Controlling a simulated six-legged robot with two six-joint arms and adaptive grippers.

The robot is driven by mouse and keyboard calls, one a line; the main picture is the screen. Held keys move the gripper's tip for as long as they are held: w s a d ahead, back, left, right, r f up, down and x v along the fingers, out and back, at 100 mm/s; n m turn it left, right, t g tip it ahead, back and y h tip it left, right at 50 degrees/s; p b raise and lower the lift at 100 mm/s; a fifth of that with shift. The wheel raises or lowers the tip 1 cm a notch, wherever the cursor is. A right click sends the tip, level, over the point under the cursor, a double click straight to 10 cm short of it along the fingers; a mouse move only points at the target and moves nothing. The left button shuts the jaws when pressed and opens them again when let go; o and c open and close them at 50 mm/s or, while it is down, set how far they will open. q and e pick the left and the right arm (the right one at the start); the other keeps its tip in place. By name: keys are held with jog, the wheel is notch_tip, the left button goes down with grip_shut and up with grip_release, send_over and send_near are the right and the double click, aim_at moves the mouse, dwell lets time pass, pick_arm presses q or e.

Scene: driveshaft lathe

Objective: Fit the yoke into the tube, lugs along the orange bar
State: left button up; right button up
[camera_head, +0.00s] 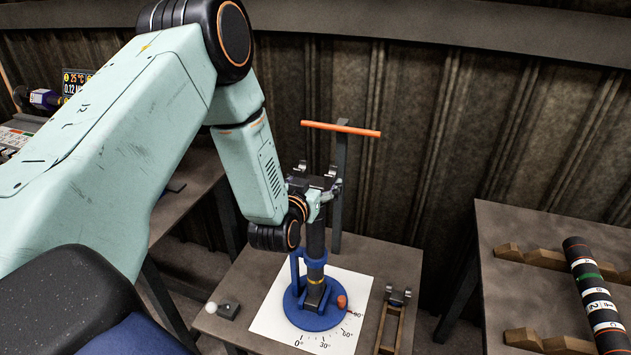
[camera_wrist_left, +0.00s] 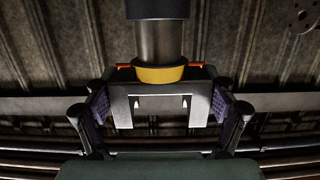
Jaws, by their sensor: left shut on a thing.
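My left gripper (camera_head: 318,190) is shut on a dark grey yoke (camera_wrist_left: 160,88) at the top of the upright tube (camera_head: 315,240). In the left wrist view the purple finger pads press both sides of the yoke. A yellow ring (camera_wrist_left: 158,73) and a steel shank (camera_wrist_left: 160,42) follow it, leading to a dark cylindrical end (camera_wrist_left: 158,8). Some bare shank shows; how far it goes in, I cannot tell. The orange bar (camera_head: 340,129) sits on a post behind. Its ends show on both sides of the yoke in the wrist view (camera_wrist_left: 203,64). My right gripper is out of view.
The tube stands in a blue round fixture (camera_head: 299,312) on a white angle sheet (camera_head: 268,325). A wooden stand with grey prongs (camera_head: 387,330) is to its right. A banded shaft (camera_head: 590,285) rests on wooden supports on the right table. A corrugated wall is behind.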

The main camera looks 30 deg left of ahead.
pick_arm(q)
jog(key=shift+f+b, duration=1.2)
jog(key=shift+f, duration=0.25)
jog(key=o, duration=1.5)
jog(key=shift+c, duration=0.2)
jog(key=shift+o, duration=1)
jog(key=shift+s, duration=0.1)
jog(key=shift+d, duration=0.1)
jog(key=shift+f, duration=0.1)
jog(key=v, duration=1.2)
